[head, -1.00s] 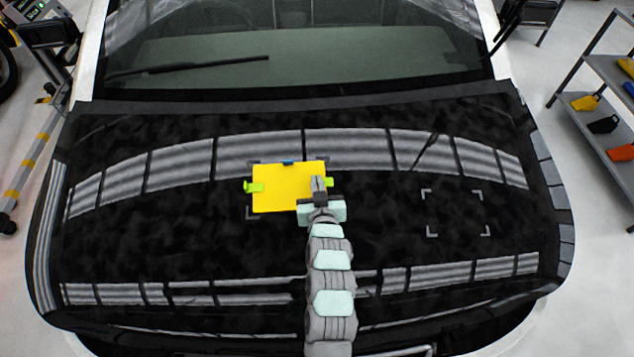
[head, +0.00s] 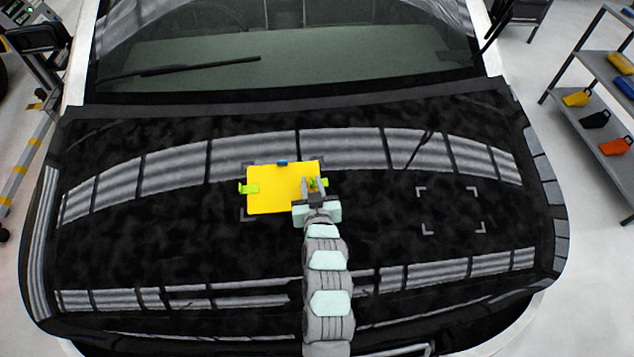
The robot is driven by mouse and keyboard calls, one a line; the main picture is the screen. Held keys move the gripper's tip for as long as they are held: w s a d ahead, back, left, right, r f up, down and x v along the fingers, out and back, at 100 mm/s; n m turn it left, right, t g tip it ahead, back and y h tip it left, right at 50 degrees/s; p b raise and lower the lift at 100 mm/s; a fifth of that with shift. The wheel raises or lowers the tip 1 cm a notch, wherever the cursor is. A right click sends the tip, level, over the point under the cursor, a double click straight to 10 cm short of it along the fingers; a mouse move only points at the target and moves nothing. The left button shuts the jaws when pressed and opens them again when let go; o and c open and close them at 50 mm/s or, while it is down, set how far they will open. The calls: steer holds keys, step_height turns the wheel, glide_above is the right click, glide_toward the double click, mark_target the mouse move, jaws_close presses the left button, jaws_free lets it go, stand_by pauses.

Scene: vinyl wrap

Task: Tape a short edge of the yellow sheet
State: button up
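The yellow sheet (head: 270,190) lies on the black car hood within grey corner marks. A green tape strip (head: 248,189) sits across its left short edge. Another green strip (head: 324,182) sits at its right short edge, partly hidden by my gripper. A small blue piece (head: 282,163) is at the middle of its far long edge. My gripper (head: 313,185) is over the sheet's right end, its two fingers apart on either side of the right green strip. I cannot tell whether the fingers touch the strip or the sheet.
An empty set of grey corner marks (head: 450,210) is on the hood to the right, with clear hood around it. The windshield with a wiper (head: 180,67) is beyond the hood. A shelf (head: 590,100) with coloured tools stands at the far right.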

steer(key=shift+o, duration=0.3)
steer(key=v, duration=1)
steer(key=shift+s+r+b, duration=0.15)
steer(key=shift+s+b, duration=0.25)
steer(key=shift+d, duration=0.1)
